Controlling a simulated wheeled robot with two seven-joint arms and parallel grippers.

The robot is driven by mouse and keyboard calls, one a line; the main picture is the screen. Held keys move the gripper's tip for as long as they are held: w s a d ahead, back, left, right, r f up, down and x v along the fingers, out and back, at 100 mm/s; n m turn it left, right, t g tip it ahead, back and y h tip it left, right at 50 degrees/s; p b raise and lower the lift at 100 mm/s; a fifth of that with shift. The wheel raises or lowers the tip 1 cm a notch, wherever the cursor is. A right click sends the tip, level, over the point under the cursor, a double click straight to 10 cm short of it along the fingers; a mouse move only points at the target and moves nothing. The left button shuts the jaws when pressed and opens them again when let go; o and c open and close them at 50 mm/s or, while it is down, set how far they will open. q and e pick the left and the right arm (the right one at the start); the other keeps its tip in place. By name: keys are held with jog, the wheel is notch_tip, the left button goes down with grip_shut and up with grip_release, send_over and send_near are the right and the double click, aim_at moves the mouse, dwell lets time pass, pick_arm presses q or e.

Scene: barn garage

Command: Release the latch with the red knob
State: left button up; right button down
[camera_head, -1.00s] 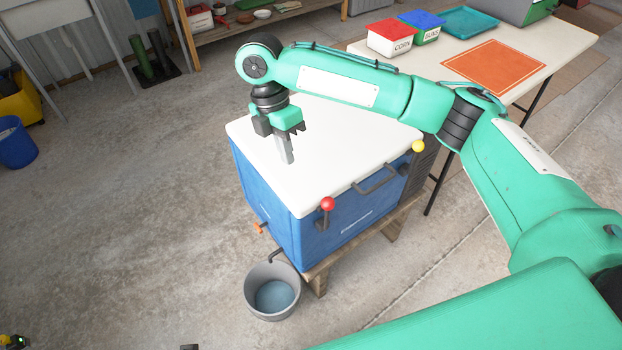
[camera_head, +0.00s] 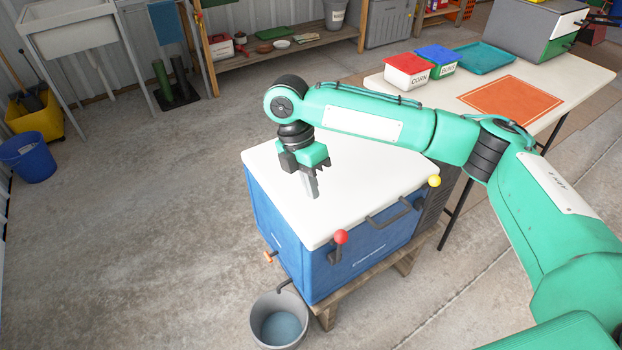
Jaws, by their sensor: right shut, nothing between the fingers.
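The blue cooler (camera_head: 365,247) with a white lid (camera_head: 365,178) stands on a low wooden stand. The red knob (camera_head: 340,237) tops a dark latch (camera_head: 335,253) at the lid's front edge, near the left front corner. A second latch with a yellow knob (camera_head: 434,181) is at the right end of the same edge. A dark handle (camera_head: 390,214) lies between them. My right gripper (camera_head: 313,190) is shut and empty, fingers pointing down above the lid, behind and left of the red knob and apart from it. My left gripper does not show.
A grey bucket (camera_head: 279,320) stands on the floor below the cooler's orange spigot (camera_head: 270,257). A table (camera_head: 560,116) behind right carries corn (camera_head: 408,72) and buns (camera_head: 437,60) boxes, an orange mat and a teal tray.

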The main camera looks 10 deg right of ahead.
aim_at(333, 232)
jog(key=x, duration=0.6)
jog(key=shift+d, duration=0.1)
jog(key=s, duration=0.1)
jog(key=s+d, duration=0.1)
jog(key=shift+s+d, duration=0.3)
jog(key=shift+s, duration=0.1)
jog(key=shift+s+d+f, duration=0.1)
jog(key=shift+s, duration=0.2)
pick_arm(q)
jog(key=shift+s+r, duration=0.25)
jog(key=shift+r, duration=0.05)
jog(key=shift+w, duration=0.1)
